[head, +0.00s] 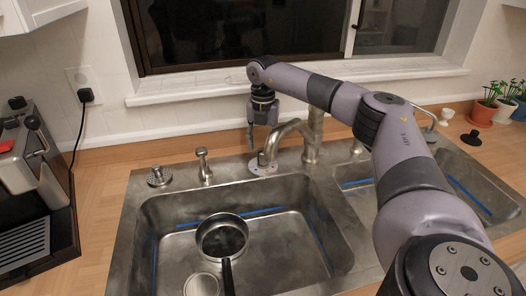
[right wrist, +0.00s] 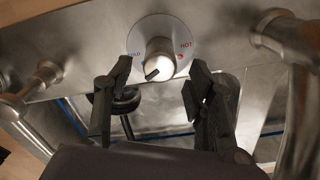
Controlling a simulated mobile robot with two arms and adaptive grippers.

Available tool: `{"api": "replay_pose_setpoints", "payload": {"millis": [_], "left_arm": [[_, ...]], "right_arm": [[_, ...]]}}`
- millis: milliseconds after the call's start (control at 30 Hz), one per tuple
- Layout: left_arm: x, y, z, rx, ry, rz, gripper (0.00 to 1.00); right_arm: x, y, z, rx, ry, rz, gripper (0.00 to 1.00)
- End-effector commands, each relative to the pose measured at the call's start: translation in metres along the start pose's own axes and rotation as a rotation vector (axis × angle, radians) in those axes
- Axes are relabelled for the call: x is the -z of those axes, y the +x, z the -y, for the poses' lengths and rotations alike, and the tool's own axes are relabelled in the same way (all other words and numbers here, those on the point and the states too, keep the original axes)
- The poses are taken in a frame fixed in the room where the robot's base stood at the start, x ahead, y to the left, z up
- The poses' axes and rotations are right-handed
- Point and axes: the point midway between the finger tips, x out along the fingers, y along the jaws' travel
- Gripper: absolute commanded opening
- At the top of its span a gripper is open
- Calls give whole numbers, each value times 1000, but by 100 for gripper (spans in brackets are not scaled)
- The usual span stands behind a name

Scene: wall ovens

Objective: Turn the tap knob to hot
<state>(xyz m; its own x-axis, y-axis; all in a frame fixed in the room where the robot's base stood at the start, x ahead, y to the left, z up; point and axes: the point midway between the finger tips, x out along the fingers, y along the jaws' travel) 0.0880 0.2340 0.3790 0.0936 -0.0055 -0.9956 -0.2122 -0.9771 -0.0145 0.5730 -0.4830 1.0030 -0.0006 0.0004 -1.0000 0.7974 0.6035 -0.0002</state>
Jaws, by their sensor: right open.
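The tap knob (right wrist: 158,62) is a metal knob on a round pale plate (right wrist: 162,40) marked COLD at left and HOT at right. Its dark pointer mark faces the lower left in the right wrist view. In the head view the plate (head: 258,169) sits on the sink deck left of the tap (head: 288,132). My right gripper (head: 260,146) points down over the knob. In the right wrist view its two fingers (right wrist: 160,72) are apart, one on each side of the knob, with visible gaps. My left gripper is not in view.
The curved tap stands close right of the knob, and a dispenser (head: 204,168) stands to its left. A pan (head: 222,238) lies in the left basin. A coffee machine (head: 30,165) is at far left. Potted plants (head: 484,112) are at far right. The window sill (head: 200,88) runs behind.

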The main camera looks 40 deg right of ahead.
Motion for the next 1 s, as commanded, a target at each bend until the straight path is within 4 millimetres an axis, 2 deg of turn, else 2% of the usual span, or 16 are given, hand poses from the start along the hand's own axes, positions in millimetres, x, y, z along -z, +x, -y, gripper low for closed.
{"api": "replay_pose_setpoints", "payload": {"millis": [100,233,600,1000], "left_arm": [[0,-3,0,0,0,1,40],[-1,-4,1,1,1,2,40],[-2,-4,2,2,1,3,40],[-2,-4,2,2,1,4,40]], "right_arm": [[0,18,0,2,0,-2,50],[0,30,0,1,0,-1,50],[0,35,0,0,0,0,50],[0,34,0,0,0,0,23]]}}
